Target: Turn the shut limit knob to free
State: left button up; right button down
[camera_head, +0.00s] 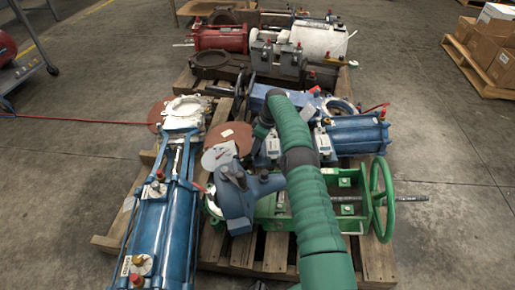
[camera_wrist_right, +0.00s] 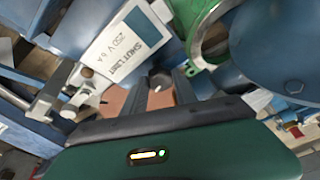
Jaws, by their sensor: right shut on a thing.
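In the right wrist view a white label reading "SHUT LIMIT 250 V 6 A" (camera_wrist_right: 128,45) is on a blue-grey housing. Just below the label is a small dark round knob (camera_wrist_right: 159,79), the shut limit knob. My right gripper (camera_wrist_right: 159,88) has its two fingers on either side of this knob, shut on it. A small light spot shows on the knob; its exact setting cannot be read. In the head view my green right arm bends down so that the right gripper (camera_head: 263,152) is at the valve assembly; the knob is hidden there. My left gripper is not in view.
A green handwheel (camera_head: 382,200) stands right of my arm. A long blue cylinder unit (camera_head: 165,215) lies left, and another blue cylinder (camera_head: 358,135) lies right. All rest on a wooden pallet (camera_head: 375,262). A second loaded pallet is behind. Open concrete floor lies on both sides.

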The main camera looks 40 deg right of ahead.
dwell(0.4)
jog(key=c, duration=1.3)
grip_release()
jog(key=shift+o, duration=0.2)
jog(key=p+v, duration=1)
jog(key=v, duration=0.6)
jog(key=shift+d+r, duration=0.15)
jog(key=shift+r, duration=0.1)
